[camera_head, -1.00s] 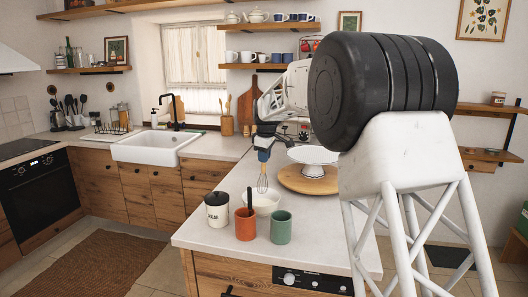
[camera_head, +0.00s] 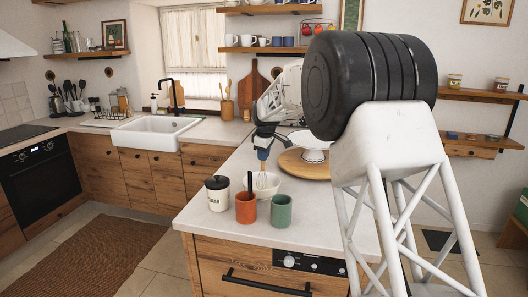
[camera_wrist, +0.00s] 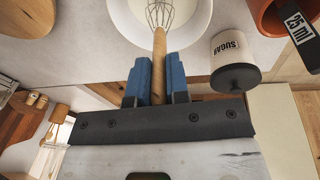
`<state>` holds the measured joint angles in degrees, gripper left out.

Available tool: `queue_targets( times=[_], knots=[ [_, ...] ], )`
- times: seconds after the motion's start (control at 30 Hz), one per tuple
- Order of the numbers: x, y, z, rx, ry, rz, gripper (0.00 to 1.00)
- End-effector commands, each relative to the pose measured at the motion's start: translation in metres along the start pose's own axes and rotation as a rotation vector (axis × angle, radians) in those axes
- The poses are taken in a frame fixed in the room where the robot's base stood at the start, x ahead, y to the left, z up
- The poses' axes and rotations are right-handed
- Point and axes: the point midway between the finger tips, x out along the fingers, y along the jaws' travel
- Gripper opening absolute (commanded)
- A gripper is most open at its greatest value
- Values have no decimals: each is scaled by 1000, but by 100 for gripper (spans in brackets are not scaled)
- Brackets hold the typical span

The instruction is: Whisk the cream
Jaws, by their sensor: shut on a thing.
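My gripper (camera_head: 263,150) is shut on the whisk (camera_head: 262,166) by its wooden handle. In the wrist view, the blue fingers of my gripper (camera_wrist: 158,75) lie on both sides of the handle of the whisk (camera_wrist: 159,48). The whisk points down, its wire head within the white bowl (camera_head: 275,187). The bowl (camera_wrist: 206,18) also shows at the top of the wrist view, with pale cream inside. The lowest wires are cut off there, so I cannot tell how deep they reach.
A sugar jar (camera_head: 218,198), an orange mug (camera_head: 246,211) with a black-handled tool and a green mug (camera_head: 281,212) stand close in front of the bowl. The counter (camera_head: 210,230) is clear at left.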

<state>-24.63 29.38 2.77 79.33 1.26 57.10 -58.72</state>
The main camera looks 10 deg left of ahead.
Motion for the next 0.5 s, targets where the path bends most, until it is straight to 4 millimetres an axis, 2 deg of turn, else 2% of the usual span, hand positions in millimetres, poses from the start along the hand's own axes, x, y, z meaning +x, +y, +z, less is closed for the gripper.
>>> queue_targets(
  times=[0.5],
  knots=[
    [6, 0, 0, 0, 0, 0, 0]
  ],
)
